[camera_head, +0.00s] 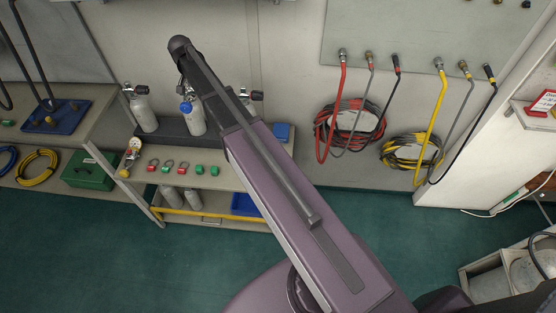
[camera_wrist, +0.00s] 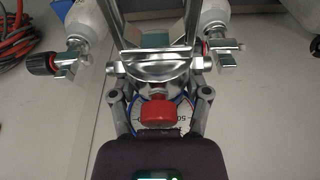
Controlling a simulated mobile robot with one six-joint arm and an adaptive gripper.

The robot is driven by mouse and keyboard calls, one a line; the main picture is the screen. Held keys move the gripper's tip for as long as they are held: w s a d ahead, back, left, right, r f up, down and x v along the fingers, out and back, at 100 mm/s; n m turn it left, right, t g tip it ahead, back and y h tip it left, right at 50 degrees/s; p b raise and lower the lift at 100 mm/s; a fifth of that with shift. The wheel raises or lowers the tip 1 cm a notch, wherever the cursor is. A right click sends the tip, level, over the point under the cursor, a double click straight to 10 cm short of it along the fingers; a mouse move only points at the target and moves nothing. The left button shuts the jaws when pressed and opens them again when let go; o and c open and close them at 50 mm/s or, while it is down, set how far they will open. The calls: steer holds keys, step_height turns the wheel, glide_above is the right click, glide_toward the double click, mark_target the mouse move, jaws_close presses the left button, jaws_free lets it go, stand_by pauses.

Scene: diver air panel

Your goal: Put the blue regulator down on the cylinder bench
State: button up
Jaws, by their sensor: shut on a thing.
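My gripper (camera_wrist: 160,92) is shut on the blue regulator (camera_wrist: 157,88) in the wrist view. The regulator has a metal yoke, a red knob (camera_wrist: 155,111) and a blue-rimmed gauge partly hidden behind the knob. In the head view, its blue part (camera_head: 186,106) shows below my gripper (camera_head: 184,90), in front of a grey cylinder (camera_head: 196,122). I cannot tell whether it touches the cylinder. The cylinder bench (camera_head: 228,181) lies below; my arm hides part of it.
Another cylinder (camera_head: 144,112) stands to the left; a valve knob (camera_head: 257,96) shows right of my arm. A small gauge (camera_head: 134,146) and several red and green pieces (camera_head: 183,168) line the bench top. Coiled hoses (camera_head: 350,127) hang on the wall to the right.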

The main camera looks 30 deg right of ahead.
steer(key=shift+f+b, duration=1.15)
steer(key=shift+f, duration=0.5)
steer(key=shift+s, duration=0.1)
